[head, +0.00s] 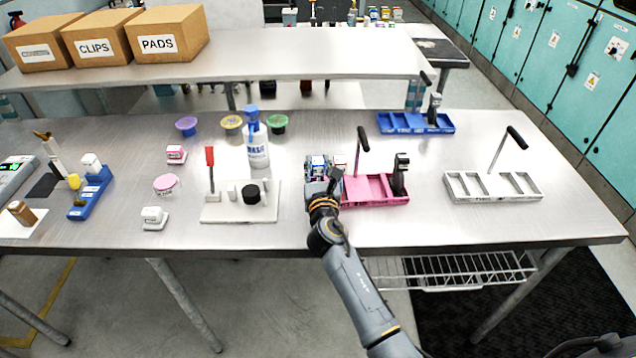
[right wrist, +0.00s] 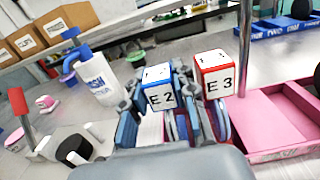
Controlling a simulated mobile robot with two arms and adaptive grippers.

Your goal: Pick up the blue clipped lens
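A small block with a blue-edged white cube marked E2 (right wrist: 158,90) stands upright in the right wrist view, with blue and pale parts below it. A red-edged cube marked E3 (right wrist: 213,77) stands close on its right. In the head view both sit crowded at the table's middle, with the blue one (head: 317,166) just beyond my right gripper (head: 325,185). My right gripper looks open, its grey fingers low around the parts under the cubes. Contact with the blue one cannot be made out. The lens itself is not clearly seen. My left gripper is not in view.
A pink tray (head: 372,203) stands immediately right of the gripper, with a tall black-topped handle. A white base (head: 225,213) with a red-handled post is at left, and a wash bottle (head: 256,148) behind it. Blue (head: 400,124) and white trays (head: 480,198) lie farther right.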

